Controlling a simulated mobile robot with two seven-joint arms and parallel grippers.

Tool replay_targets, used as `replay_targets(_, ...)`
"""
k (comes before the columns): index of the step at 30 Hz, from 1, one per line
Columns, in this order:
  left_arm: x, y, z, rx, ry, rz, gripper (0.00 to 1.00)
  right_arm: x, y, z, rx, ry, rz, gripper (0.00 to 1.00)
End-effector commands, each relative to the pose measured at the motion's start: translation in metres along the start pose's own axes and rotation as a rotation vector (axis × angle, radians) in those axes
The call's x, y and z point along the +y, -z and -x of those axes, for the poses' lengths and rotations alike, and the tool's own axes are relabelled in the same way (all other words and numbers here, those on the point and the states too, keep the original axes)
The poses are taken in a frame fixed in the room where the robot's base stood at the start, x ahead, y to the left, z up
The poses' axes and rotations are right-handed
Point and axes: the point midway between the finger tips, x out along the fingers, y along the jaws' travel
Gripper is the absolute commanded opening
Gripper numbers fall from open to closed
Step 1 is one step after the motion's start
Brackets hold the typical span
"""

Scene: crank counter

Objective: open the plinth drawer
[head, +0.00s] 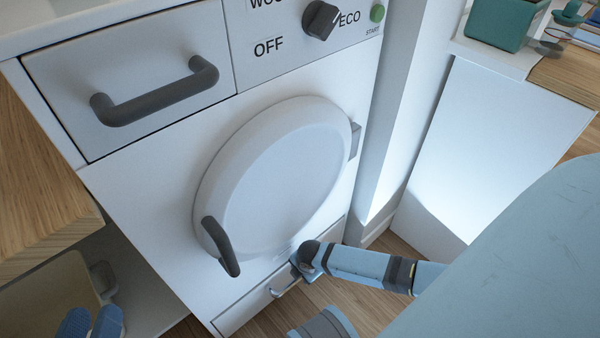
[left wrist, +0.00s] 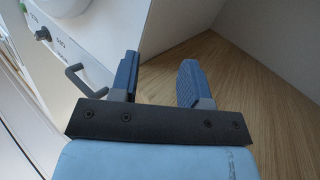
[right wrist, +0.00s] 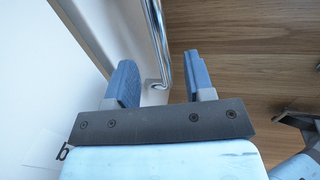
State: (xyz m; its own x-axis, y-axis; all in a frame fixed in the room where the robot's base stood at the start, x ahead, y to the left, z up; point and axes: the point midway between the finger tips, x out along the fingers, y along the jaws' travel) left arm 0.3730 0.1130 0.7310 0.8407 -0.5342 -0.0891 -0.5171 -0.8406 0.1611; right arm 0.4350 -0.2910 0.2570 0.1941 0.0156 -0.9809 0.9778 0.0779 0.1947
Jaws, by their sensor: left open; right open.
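The plinth drawer (head: 243,312) is the low white panel at the foot of the white washing machine, and it looks flush with the front. Its thin metal handle (head: 285,288) shows beside my right gripper (head: 306,268), which is at the drawer front and partly hidden by its own wrist. In the right wrist view, the chrome handle bar (right wrist: 157,42) runs between the two open fingers of the right gripper (right wrist: 160,82); I cannot tell whether they touch it. My left gripper (head: 90,322) is open and empty at the lower left of the head view, away from the drawer.
The round door (head: 285,150) with a dark handle (head: 220,247) sits above the plinth drawer. A top drawer (head: 130,75) and a dial (head: 321,19) are higher up. A wooden counter (head: 35,185) stands at the left. Wood floor (right wrist: 255,70) lies in front of the drawer.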

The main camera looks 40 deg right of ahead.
Motion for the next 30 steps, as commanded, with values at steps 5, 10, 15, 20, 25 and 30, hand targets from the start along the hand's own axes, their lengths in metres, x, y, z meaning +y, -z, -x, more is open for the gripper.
replay_targets(5,-0.011,-0.001,-0.006,0.06,0.003,-0.113,0.43,0.0,0.0,-0.038,0.0,0.0,-0.002,0.48)
replay_targets(10,-0.016,0.003,-0.008,0.096,0.006,-0.178,0.43,0.0,0.0,-0.053,0.0,0.0,-0.002,0.48)
replay_targets(15,-0.017,0.006,-0.008,0.109,0.008,-0.2,0.43,0.0,0.0,-0.057,-0.001,0.0,-0.001,0.48)
replay_targets(20,-0.017,0.007,-0.008,0.11,0.008,-0.2,0.43,0.0,0.0,-0.056,0.0,-0.001,-0.001,0.48)
replay_targets(25,-0.017,0.007,-0.008,0.11,0.008,-0.2,0.43,0.0,0.0,-0.056,0.0,-0.001,-0.001,0.21)
replay_targets(30,-0.016,0.007,-0.008,0.109,0.008,-0.199,0.43,0.0,0.0,-0.056,0.0,-0.001,-0.001,0.0)
